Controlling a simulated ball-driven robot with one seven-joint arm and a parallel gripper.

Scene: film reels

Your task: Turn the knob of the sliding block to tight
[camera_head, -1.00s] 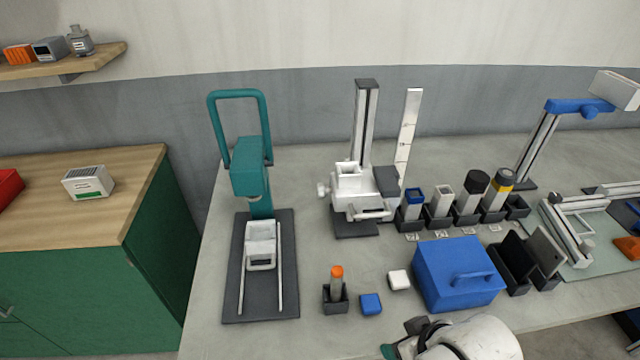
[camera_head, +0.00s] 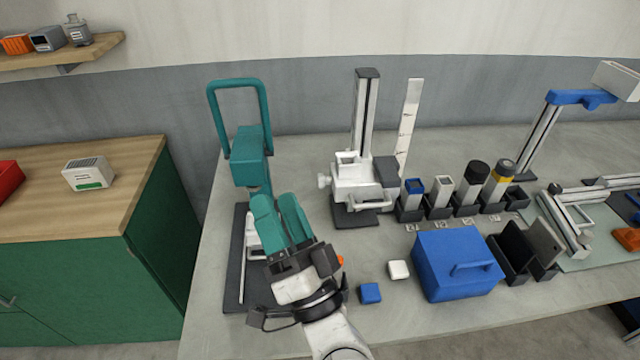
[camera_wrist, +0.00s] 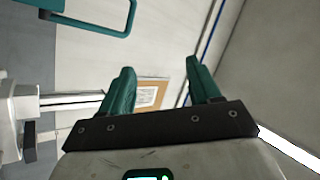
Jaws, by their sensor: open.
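The sliding block (camera_head: 362,185) is white and sits low on an upright rail (camera_head: 366,115) with a dark cap. Its small white knob (camera_head: 323,181) sticks out at the block's left side. My gripper (camera_head: 272,198) has teal fingers, parted and empty, left of and in front of the block, apart from the knob. In the wrist view my gripper (camera_wrist: 160,68) shows open fingers with nothing between them. Part of the block (camera_wrist: 15,105) shows at that view's left edge; I cannot make out the knob's setting there.
A teal press (camera_head: 251,160) with a loop handle stands behind my gripper, partly hidden by it. A blue box (camera_head: 456,266), a blue cube (camera_head: 370,293) and a white cube (camera_head: 398,269) lie to the right. Several holders stand beyond.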

